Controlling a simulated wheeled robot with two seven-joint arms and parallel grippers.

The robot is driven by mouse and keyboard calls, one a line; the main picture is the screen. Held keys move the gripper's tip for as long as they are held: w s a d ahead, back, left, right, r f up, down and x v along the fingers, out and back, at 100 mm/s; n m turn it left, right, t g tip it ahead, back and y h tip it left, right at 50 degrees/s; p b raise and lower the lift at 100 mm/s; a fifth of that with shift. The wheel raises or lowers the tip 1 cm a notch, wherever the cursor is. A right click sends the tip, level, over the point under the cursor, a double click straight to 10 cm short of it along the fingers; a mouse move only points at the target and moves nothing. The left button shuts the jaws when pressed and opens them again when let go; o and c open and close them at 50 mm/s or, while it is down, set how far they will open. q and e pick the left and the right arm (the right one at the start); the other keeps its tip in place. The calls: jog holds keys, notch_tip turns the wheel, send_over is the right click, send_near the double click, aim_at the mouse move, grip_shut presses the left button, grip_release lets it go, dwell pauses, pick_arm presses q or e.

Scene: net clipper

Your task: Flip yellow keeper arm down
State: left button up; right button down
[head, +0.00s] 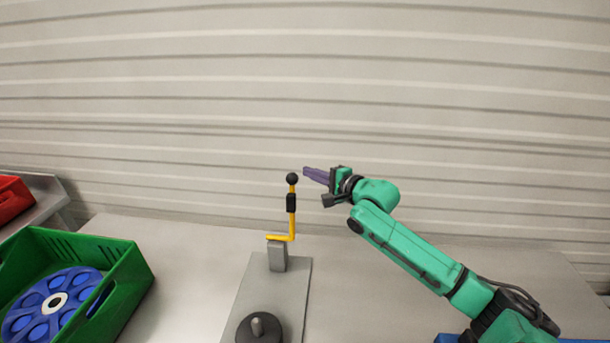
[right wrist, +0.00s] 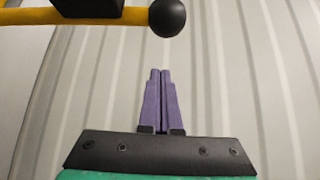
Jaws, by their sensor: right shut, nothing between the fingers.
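The yellow keeper arm (head: 292,225) stands upright on a small grey block (head: 277,256), with a black sleeve (head: 291,203) and a black ball knob (head: 292,178) at its top. Its lower end bends left over the block. My right gripper (head: 306,172) is shut and empty, just right of the knob and slightly above it in the head view. In the right wrist view, the purple fingers (right wrist: 160,72) are together, and the black knob (right wrist: 167,17) and yellow rod (right wrist: 40,17) show beyond them at the top. My left gripper is out of view.
The block stands on a grey plate (head: 283,298) with a dark round disc and peg (head: 258,328) at the front. A green crate (head: 130,275) holding a blue wheel (head: 25,310) stands at left. A red bin (head: 12,198) is far left. The table right of the plate is largely clear.

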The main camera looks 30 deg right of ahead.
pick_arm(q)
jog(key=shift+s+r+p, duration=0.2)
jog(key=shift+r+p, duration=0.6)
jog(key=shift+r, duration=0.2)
pick_arm(e)
jog(key=s+a, duration=0.1)
jog(key=s+a+r, duration=0.1)
jog(key=a, duration=0.1)
jog(key=shift+s+a, duration=0.1)
jog(key=shift+a, duration=0.1)
jog(key=shift+f, duration=0.15)
